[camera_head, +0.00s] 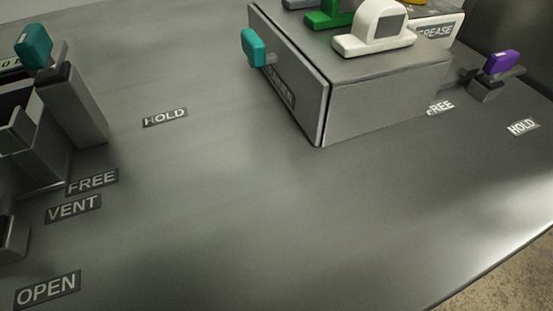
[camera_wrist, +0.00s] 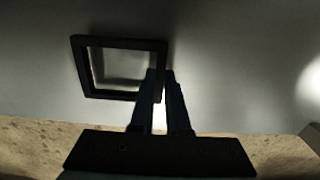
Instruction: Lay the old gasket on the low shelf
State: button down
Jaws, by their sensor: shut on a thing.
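The old gasket (camera_wrist: 118,43), a dark square ring, shows in the wrist view, left of my fingers. My gripper (camera_wrist: 161,74) is shut on its right side, with the ring reaching out to the left. A plain grey surface lies behind the ring. I cannot tell whether the ring touches it or whether it is the low shelf. Neither my gripper nor the gasket shows in the head view, and I cannot make out a low shelf there.
The head view shows a grey metal bench top (camera_head: 230,210) with a wide clear middle. A grey box (camera_head: 385,98) carries a white handled piece (camera_head: 375,30). A teal-handled lever (camera_head: 35,45) stands left, a purple-handled one (camera_head: 500,65) right. Speckled floor (camera_wrist: 40,150) shows below.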

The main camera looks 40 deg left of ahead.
jog(key=shift+f, duration=0.45)
jog(key=shift+f, duration=0.15)
jog(key=c, duration=0.9)
grip_release()
notch_tip(320, 180, up, 12)
jog(key=p, duration=0.7)
